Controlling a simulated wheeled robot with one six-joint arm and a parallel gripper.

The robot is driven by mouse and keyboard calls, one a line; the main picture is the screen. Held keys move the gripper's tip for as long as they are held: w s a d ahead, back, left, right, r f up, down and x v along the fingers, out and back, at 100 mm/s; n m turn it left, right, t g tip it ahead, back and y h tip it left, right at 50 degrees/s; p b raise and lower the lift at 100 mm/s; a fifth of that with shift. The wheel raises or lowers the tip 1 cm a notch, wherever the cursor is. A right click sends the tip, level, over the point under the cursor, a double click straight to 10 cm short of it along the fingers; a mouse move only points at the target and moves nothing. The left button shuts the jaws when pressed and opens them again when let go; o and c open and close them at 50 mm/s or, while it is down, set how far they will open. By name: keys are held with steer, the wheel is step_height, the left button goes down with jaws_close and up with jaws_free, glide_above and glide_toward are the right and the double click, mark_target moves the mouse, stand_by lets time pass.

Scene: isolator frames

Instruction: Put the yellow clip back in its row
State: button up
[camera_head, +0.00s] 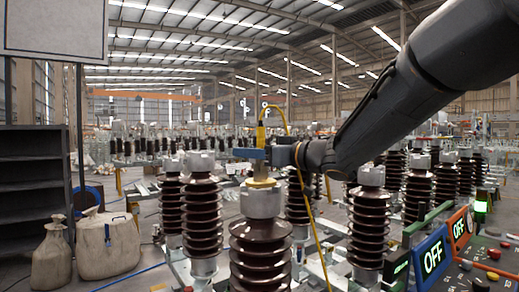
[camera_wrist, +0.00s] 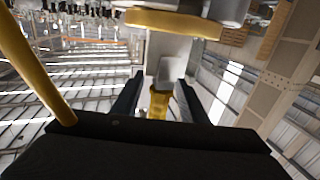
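The yellow clip (camera_head: 261,136) stands upright above the front middle insulator (camera_head: 262,236) in the head view, with a yellow cable running from its top. A yellow disc (camera_head: 263,183) lies at the grey cap of that insulator; the disc also shows at the top of the wrist view (camera_wrist: 172,23). My gripper (camera_head: 262,154) is level with the clip's middle, reaching in from the right. In the wrist view its two dark fingers (camera_wrist: 158,90) flank the clip's yellow handle (camera_wrist: 158,104) and grey part; whether they press on it I cannot tell.
Several brown ribbed insulators (camera_head: 202,215) stand close around, in rows. The yellow cable (camera_head: 314,225) hangs down beside my gripper and crosses the wrist view's left (camera_wrist: 35,75). A control panel with OFF screens (camera_head: 433,257) is at lower right, sacks (camera_head: 108,243) and a dark shelf (camera_head: 35,180) at left.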

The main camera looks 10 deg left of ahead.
steer(key=shift+w+a, duration=0.1)
steer(key=shift+a, duration=0.05)
jaws_close()
step_height(320, 180, up, 10)
steer(key=b, duration=0.1)
stand_by(0.6)
